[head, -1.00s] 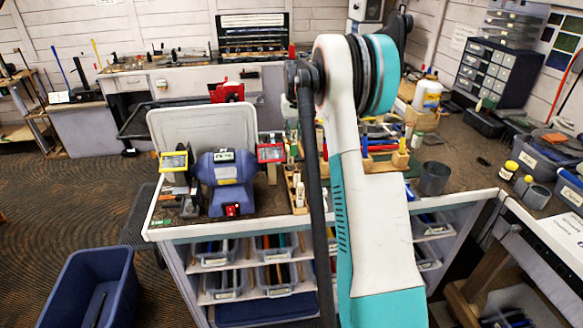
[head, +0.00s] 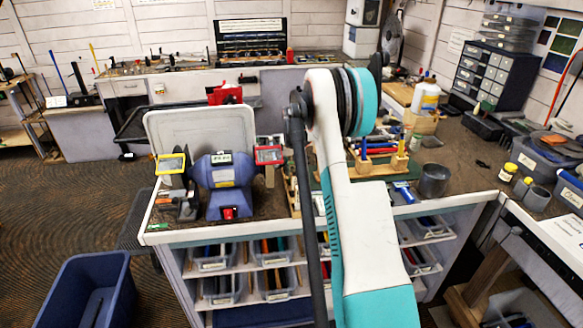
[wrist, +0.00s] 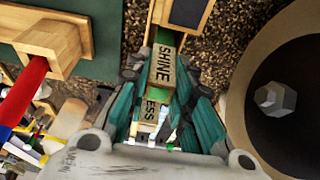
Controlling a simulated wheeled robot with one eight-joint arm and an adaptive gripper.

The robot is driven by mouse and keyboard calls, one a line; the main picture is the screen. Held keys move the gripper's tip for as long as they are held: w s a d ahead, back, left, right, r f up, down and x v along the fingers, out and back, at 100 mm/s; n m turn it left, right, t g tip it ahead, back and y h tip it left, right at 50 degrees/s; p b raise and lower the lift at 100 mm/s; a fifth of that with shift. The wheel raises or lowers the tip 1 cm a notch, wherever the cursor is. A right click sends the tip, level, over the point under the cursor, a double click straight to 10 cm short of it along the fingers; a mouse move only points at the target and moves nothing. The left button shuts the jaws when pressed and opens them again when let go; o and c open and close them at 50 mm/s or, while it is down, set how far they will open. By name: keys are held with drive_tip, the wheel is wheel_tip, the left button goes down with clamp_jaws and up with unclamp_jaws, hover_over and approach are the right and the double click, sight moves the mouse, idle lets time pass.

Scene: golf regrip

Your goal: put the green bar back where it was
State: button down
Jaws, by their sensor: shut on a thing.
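The green bar (wrist: 160,75) has a tan paper label with black lettering, with green showing at its ends in the wrist view. My gripper (wrist: 160,95) is shut on it, its teal fingers on either side. The bar's far end points toward a small wooden holder (wrist: 186,12) at the top of the view; I cannot tell whether they touch. In the head view my arm hides the gripper and the bar.
A grey cup (wrist: 238,95) stands close right of my gripper; it also shows in the head view (head: 434,180). A wooden rack (wrist: 52,42) with a red handle is at left on a green mat (wrist: 95,60). A blue grinder (head: 225,172) stands farther left on the bench.

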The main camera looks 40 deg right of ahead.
drive_tip(key=c, duration=1.4)
unclamp_jaws()
drive_tip(key=shift+r, duration=0.1)
drive_tip(key=p+v, duration=0.1)
drive_tip(key=v, duration=1.1)
